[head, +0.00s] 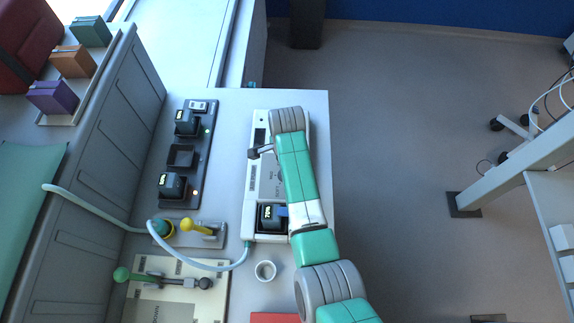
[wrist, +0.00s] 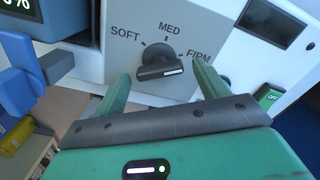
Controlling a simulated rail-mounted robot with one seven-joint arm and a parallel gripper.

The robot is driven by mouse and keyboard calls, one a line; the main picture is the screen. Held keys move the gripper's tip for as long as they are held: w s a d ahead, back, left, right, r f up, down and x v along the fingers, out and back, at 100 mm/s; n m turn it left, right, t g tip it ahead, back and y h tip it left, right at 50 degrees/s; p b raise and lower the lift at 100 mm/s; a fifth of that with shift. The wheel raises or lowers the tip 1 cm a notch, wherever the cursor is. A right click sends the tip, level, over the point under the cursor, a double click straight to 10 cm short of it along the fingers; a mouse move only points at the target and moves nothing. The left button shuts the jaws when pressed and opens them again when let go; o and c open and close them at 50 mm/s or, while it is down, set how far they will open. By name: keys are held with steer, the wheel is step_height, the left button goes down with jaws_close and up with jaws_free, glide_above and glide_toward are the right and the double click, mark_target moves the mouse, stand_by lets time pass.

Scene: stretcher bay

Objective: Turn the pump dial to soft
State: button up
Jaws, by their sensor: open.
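The pump (head: 254,180) is a long white-and-grey unit on the bench in the head view. In the wrist view its dial (wrist: 160,66) is a black knob on a grey panel (wrist: 195,22), with SOFT, MED and FIRM printed around it. The knob's white line points right, nearest the FIRM mark. My gripper (wrist: 160,74) is open, its two green fingers on either side of the knob. I cannot tell whether they touch it.
The pump has a dark display (wrist: 268,24) and a green OFF switch (wrist: 267,97). A pale hose (head: 215,266) runs to the pump. A white cup (head: 265,270) stands nearby.

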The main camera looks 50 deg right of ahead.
steer(key=c, duration=1)
